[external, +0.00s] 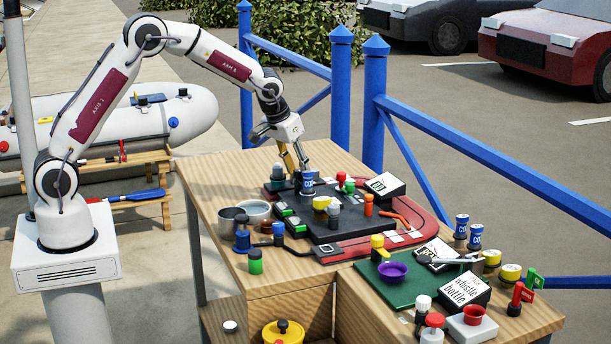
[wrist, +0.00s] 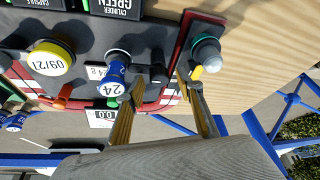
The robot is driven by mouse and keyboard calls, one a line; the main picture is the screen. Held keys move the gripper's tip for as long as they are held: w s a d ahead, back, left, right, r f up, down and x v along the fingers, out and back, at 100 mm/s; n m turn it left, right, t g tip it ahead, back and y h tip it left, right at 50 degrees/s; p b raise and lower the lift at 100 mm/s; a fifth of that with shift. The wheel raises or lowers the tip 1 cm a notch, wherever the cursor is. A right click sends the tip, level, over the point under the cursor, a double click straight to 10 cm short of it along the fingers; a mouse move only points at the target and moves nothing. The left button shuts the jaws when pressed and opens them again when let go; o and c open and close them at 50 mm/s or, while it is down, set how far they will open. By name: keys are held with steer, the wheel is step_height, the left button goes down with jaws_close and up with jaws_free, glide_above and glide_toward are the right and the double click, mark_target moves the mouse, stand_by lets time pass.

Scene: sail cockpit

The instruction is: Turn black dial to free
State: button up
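My gripper (external: 296,166) points down over the far side of the black panel (external: 330,230) on the wooden table. In the wrist view my gripper (wrist: 160,88) shows two yellowish fingers spread apart, with nothing held between them. A small black dial (wrist: 158,72) stands on the panel just beyond the gap between the fingertips; I cannot tell whether a finger touches it. It is hard to make out in the external view, where the fingers and a blue can crowd that spot. Its pointer and any "free" marking cannot be read.
A blue can (wrist: 115,70) marked 24 stands close beside one finger. A grey-topped knob (wrist: 206,54) stands by the other finger. A yellow-topped can (wrist: 50,60) is further left. Red and orange handles and a white-faced box (external: 384,186) crowd the panel. Bare wood lies behind it.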

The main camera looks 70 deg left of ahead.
jaws_close()
steer(key=shift+m+h, duration=0.3)
steer(key=shift+m, duration=0.3)
steer(key=shift+a+m+h, duration=0.1)
steer(key=shift+m+h, duration=0.35)
steer(key=shift+m, duration=0.75)
steer(key=shift+a+m+h, duration=0.1)
steer(key=shift+m+h, duration=0.35)
steer(key=shift+m, duration=0.75)
steer(key=shift+a+m+g+h, duration=0.15)
steer(key=shift+m+h, duration=0.35)
steer(key=shift+m, duration=0.9)
steer(key=shift+d+m+g+h, duration=0.15)
steer(key=shift+m+h, duration=0.35)
steer(key=shift+m, duration=0.9)
steer(key=shift+a, duration=0.1)
